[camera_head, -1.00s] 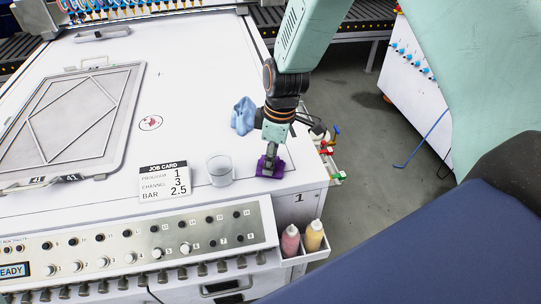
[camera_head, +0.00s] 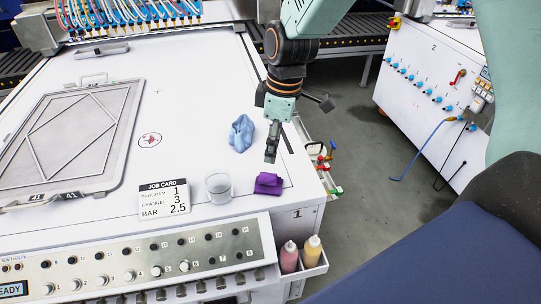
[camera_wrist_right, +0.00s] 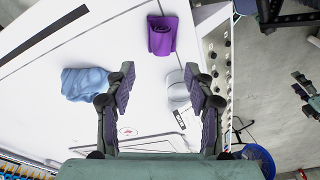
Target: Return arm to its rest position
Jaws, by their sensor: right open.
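My right gripper (camera_head: 271,150) hangs from my right arm above the right side of the white machine top (camera_head: 180,75). It is open and empty; the right wrist view shows its two fingers (camera_wrist_right: 165,90) apart with nothing between them. A folded purple cloth (camera_head: 268,184) lies on the machine top just below and in front of the gripper, apart from it. It also shows in the right wrist view (camera_wrist_right: 162,36). My left gripper is not in view.
A crumpled blue cloth (camera_head: 241,133), a clear cup (camera_head: 218,187) and a job card (camera_head: 164,199) lie close by on the machine top. A framed screen (camera_head: 75,135) lies at left. Two bottles (camera_head: 289,256) sit in a holder at the front right corner. A second machine (camera_head: 428,85) stands beyond the floor gap.

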